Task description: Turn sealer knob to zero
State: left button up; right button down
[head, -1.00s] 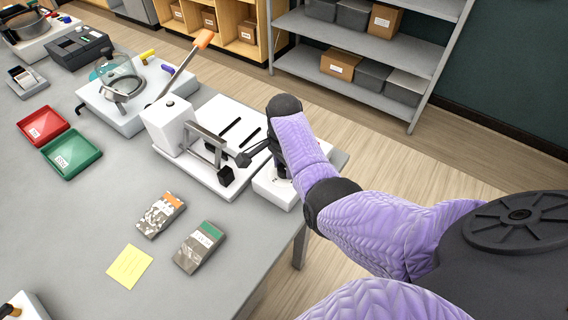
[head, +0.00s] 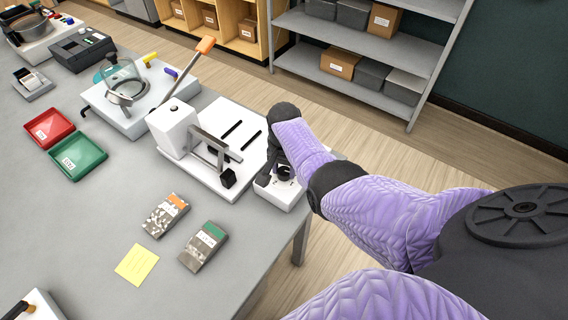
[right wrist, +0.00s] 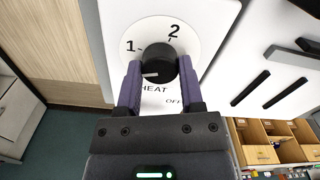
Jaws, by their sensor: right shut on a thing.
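The heat sealer (head: 210,160) is a white machine with a raised lever and an orange grip (head: 206,45), on the table's right end. Its black knob (right wrist: 160,68) sits on a round white dial marked 1, 2, HEAT and OFF, seen in the right wrist view. A short white mark shows on the knob's lower left side, between the 1 and the word HEAT. My right gripper (right wrist: 160,82) is shut on the knob, one purple finger on each side. In the head view my right gripper (head: 282,172) is at the sealer's right-hand box. My left gripper is not in view.
Two sample packets (head: 165,215) and a yellow note (head: 136,264) lie in front of the sealer. A red tray (head: 49,128) and a green tray (head: 78,157) are at the left. A grey shelf (head: 360,45) stands beyond the table across open floor.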

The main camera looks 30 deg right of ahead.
aim_at(284, 170)
jog(key=n+p, duration=0.1)
jog(key=n, duration=0.4)
jog(key=shift+n, duration=0.3)
dwell(0.4)
jog(key=shift+c, duration=1.1)
grip_release()
notch_tip(284, 170, up, 10)
jog(key=p, duration=0.6)
